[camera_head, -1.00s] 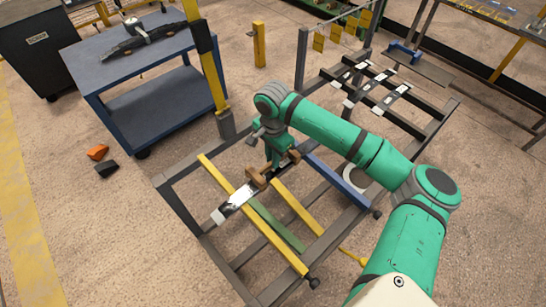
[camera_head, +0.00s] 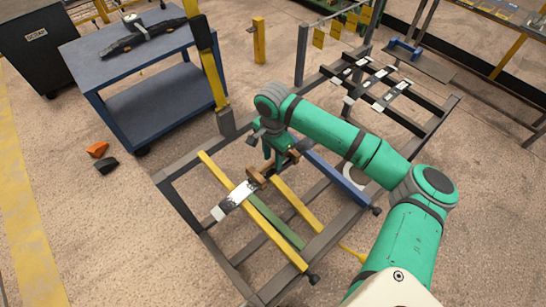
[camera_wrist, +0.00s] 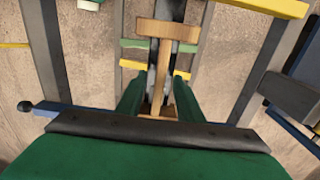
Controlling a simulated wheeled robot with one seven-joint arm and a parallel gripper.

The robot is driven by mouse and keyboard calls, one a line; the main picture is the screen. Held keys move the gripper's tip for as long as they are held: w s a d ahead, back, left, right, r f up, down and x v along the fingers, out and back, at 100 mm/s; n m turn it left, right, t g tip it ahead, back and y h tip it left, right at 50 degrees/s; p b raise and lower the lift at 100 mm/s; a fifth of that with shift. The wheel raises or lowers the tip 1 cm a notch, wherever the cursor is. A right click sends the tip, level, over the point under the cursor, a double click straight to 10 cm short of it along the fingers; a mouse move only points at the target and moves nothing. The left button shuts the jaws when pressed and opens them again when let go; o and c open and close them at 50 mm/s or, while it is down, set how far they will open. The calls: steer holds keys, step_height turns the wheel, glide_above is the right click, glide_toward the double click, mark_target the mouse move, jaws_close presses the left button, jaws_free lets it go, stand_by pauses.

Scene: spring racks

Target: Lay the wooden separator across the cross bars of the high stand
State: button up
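The wooden separator (camera_wrist: 168,29) is a light-brown piece with a crosspiece at each end of a narrow stem. In the wrist view its near end sits between the green fingers of my gripper (camera_wrist: 158,98), which appear closed on it. In the head view the separator (camera_head: 257,176) and my gripper (camera_head: 278,156) are over the near stand (camera_head: 182,208), above a dark strip with a white end (camera_head: 233,199). I cannot tell whether the separator touches the strip or bars. The stand has yellow bars (camera_head: 282,247), a green bar (camera_head: 275,222) and a blue bar (camera_head: 336,183).
A second, dark stand (camera_head: 420,128) with white-padded strips stands behind at the right. A blue cart (camera_head: 150,65) is at the back left, beside a yellow post (camera_head: 210,70). Orange (camera_head: 97,149) and black (camera_head: 107,163) pieces lie on the floor at left.

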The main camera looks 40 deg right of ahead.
mark_target(273, 161)
step_height(273, 161, up, 11)
stand_by(0.6)
steer(key=shift+f, duration=0.15)
stand_by(0.8)
